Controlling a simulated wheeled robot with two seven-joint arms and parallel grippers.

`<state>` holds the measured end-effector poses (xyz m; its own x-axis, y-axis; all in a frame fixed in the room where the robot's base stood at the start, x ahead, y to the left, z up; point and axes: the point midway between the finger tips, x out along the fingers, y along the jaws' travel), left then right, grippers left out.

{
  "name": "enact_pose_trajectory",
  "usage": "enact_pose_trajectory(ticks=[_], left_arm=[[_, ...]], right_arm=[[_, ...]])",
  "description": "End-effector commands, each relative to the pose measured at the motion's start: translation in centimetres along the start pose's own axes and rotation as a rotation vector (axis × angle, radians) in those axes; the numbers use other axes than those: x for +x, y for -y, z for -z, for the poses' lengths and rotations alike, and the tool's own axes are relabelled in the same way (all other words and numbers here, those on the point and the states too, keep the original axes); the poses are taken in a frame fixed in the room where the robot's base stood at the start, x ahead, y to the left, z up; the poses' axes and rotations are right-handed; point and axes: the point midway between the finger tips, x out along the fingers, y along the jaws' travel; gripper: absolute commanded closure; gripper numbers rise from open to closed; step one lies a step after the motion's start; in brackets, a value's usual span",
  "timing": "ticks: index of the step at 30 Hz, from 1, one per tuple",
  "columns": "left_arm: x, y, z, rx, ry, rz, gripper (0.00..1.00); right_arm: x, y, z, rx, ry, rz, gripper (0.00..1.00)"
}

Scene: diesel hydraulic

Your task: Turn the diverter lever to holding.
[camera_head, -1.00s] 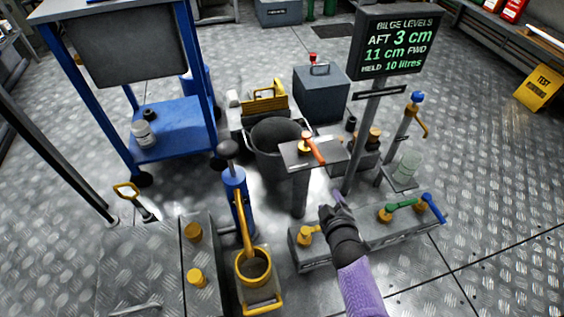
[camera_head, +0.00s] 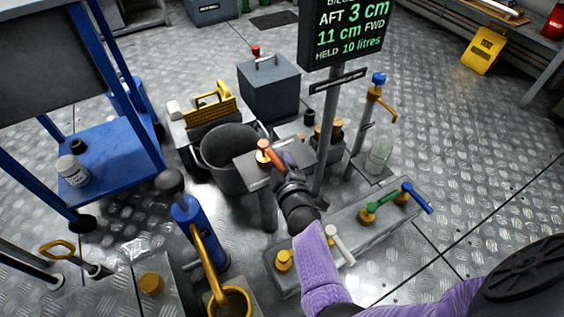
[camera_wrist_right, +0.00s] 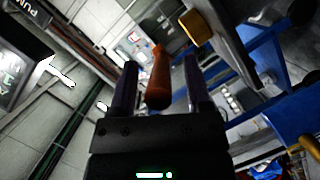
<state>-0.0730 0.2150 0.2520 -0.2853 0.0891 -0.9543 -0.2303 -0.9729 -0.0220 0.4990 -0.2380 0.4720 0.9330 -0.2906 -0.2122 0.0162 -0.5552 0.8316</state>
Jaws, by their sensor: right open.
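The diverter lever (camera_head: 267,149) has an orange-red handle on a brass pivot, on top of a grey pedestal plate (camera_head: 247,170). My right gripper (camera_head: 286,163) reaches in from the lower right and is at the handle in the head view. In the right wrist view the orange handle (camera_wrist_right: 158,85) stands between the two dark fingers of my right gripper (camera_wrist_right: 159,68), which are apart. I cannot tell whether either finger touches it. The plate's lettering is too small to read. My left gripper is not in view.
A dark bucket (camera_head: 226,158) stands behind the pedestal. A display post (camera_head: 328,130) rises close to its right. A blue hand pump (camera_head: 197,232) stands at front left.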

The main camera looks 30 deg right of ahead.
Motion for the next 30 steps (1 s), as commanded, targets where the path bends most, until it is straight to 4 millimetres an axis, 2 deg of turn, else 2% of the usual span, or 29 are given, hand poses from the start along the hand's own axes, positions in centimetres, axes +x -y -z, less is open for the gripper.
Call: enact_pose_trajectory(ticks=[2,3,9,11,12,30], left_arm=[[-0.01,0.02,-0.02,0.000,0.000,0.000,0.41],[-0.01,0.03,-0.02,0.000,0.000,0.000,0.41],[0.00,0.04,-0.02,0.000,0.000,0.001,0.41],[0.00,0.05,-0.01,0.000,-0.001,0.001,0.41],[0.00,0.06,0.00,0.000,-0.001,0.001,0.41],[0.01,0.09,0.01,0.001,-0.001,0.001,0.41]], right_arm=[[0.00,-0.01,0.01,0.000,0.000,0.000,0.37],[0.00,-0.01,0.01,0.000,0.000,0.000,0.42],[-0.01,0.00,0.00,0.000,0.000,0.000,0.84],[-0.01,0.01,-0.01,0.000,0.000,0.000,0.97],[-0.01,0.01,-0.01,0.000,0.000,0.001,1.00],[-0.03,0.07,-0.03,0.001,0.000,0.002,1.00]])
